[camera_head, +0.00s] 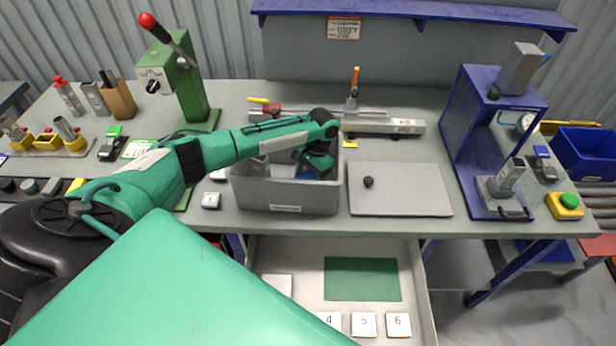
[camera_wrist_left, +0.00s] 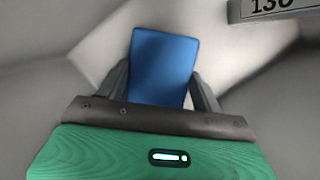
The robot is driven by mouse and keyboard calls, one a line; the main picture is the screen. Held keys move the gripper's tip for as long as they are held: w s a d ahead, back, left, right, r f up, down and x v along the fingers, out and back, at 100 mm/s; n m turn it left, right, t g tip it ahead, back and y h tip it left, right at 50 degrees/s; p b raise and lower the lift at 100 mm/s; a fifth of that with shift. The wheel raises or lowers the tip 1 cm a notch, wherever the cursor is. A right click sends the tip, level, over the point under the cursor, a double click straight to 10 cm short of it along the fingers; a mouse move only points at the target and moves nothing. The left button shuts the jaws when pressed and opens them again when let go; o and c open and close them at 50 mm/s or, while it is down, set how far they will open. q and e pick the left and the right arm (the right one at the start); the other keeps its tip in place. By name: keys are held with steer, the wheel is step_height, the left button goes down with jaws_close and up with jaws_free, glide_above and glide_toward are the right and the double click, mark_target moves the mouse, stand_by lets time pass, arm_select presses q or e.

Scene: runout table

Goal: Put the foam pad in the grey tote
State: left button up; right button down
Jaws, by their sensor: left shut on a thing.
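The grey tote (camera_head: 262,195) stands open on the bench, left of a flat lid with a black knob. My left arm reaches over it, and my left gripper (camera_head: 305,172) is down at its opening. In the left wrist view the gripper (camera_wrist_left: 160,95) is shut on the blue foam pad (camera_wrist_left: 163,62), which stands up between the two fingers. Blurred pale grey surfaces surround the pad there. Only a bit of blue shows inside the tote in the head view, so I cannot tell whether the pad touches the floor. My right gripper is not in view.
The flat grey lid (camera_head: 400,203) lies right of the tote. A clamp fixture (camera_head: 385,126) is behind it. A green press (camera_head: 188,85) stands left and a blue press frame (camera_head: 463,130) right. An open drawer (camera_head: 300,308) with numbered tiles is below the bench front.

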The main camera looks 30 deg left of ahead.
arm_select(q)
steer(key=o, duration=0.9)
steer(key=shift+f, duration=0.15)
steer(key=shift+b+v, duration=1.95)
steer(key=shift+v, duration=4.2)
